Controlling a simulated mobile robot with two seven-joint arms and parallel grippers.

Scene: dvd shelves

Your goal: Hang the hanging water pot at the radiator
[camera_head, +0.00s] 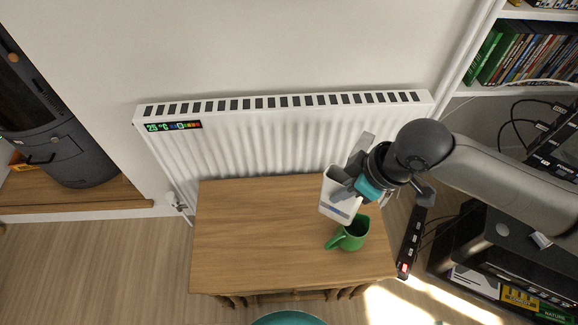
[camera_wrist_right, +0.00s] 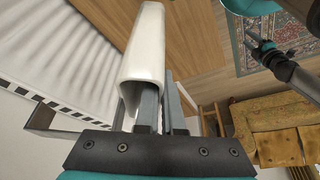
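The white hanging water pot (camera_head: 338,196) is held in my right gripper (camera_head: 350,180) above the back right part of the wooden table. In the right wrist view one finger of the right gripper (camera_wrist_right: 160,105) is inside the pot's opening and the other outside, shut on the wall of the pot (camera_wrist_right: 147,45). A grey flat piece (camera_head: 361,143) rises beside the pot in front of the radiator. The white radiator (camera_head: 270,145) is on the wall behind the table, with slots along its top. My left gripper (camera_wrist_right: 252,38) shows small in the right wrist view; its fingers are unclear.
The wooden table (camera_head: 250,235) stands before the radiator. A green mug (camera_head: 350,236) stands on it, just below the pot in the picture. A black power strip (camera_head: 411,243) is right of the table. Shelves with cases (camera_head: 515,50) stand at the right.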

